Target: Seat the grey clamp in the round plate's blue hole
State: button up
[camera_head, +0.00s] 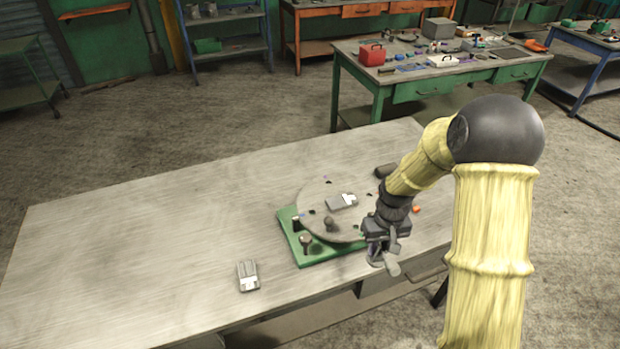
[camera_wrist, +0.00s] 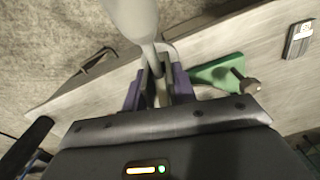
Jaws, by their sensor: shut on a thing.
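My gripper (camera_head: 385,252) is at the right side of the round plate, above the table near its front edge. It is shut on a grey rod-like piece, which I take to be the grey clamp (camera_head: 391,266). In the wrist view the clamp (camera_wrist: 138,22) sticks out from between my purple-sided fingers (camera_wrist: 158,88). The round grey plate (camera_head: 312,200) lies on a green base (camera_head: 318,254), with small dark and coloured marks around it. My gripper hides part of its right side. Which mark is the blue hole is too small to tell.
A grey-and-white block (camera_head: 341,202) lies on the plate, near a dark round knob (camera_head: 329,224). Another knob (camera_head: 306,241) stands on the base. The table's left half (camera_head: 130,235) is clear.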

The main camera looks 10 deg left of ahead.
jog(key=d+f+m, duration=0.4)
jog(key=d+f, duration=0.5)
jog(key=f, duration=0.4)
jog(key=shift+s+d+m, duration=0.2)
jog(key=shift+d+m, duration=0.1)
jog(key=shift+s, duration=0.1)
